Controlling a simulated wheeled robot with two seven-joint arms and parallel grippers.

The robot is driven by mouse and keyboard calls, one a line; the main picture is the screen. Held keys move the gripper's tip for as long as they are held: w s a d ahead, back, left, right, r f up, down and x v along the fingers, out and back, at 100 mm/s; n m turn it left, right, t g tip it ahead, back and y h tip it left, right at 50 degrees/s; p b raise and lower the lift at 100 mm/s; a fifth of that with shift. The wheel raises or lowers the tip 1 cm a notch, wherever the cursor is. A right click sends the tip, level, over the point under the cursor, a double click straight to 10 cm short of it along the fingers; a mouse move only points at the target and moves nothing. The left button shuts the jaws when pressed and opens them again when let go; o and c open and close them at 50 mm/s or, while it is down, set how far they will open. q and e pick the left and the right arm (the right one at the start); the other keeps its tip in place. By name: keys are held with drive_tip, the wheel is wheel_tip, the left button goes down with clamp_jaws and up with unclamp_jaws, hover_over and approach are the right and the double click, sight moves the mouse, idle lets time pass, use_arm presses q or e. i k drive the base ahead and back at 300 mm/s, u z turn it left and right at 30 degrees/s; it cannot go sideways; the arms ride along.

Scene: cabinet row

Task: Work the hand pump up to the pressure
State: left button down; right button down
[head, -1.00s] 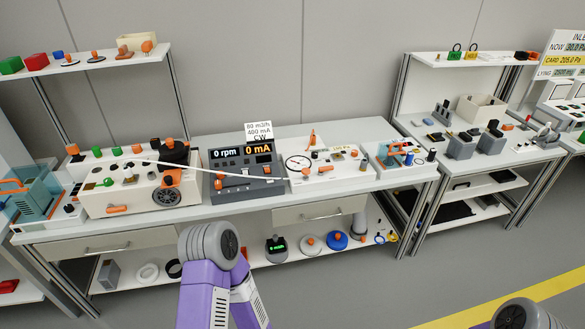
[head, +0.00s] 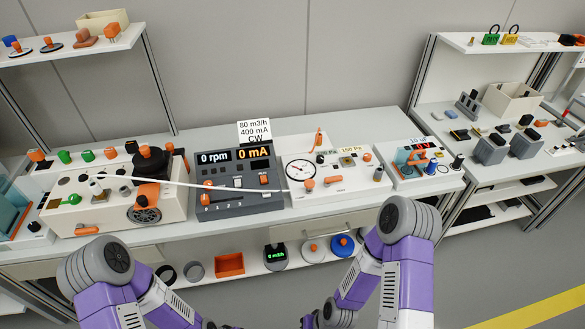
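A white unit with a round dial gauge (head: 300,170) stands on the middle bench, right of a grey control box. It has an upright orange lever (head: 318,138), an orange knob at its front, and small cards, one seemingly reading 150 Pa (head: 350,150). The gauge reading is too small to tell. I cannot tell for sure which part is the hand pump. A white hose (head: 215,185) runs from the left machine across the control box to the gauge unit. My two arms rise from the bottom edge, below the bench. Neither pair of gripper fingers shows.
The grey control box (head: 238,180) shows 0 rpm and 0 mA, with a card above. A white machine (head: 65,220) stands left; a blue-and-white unit (head: 428,175) stands right. The lower shelf (head: 300,262) holds loose parts. Another bench (head: 450,112) is at right.

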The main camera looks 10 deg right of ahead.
sight(309, 184)
drive_tip(key=z, duration=0.45)
drive_tip(key=i, duration=0.85)
drive_tip(key=z, duration=0.6)
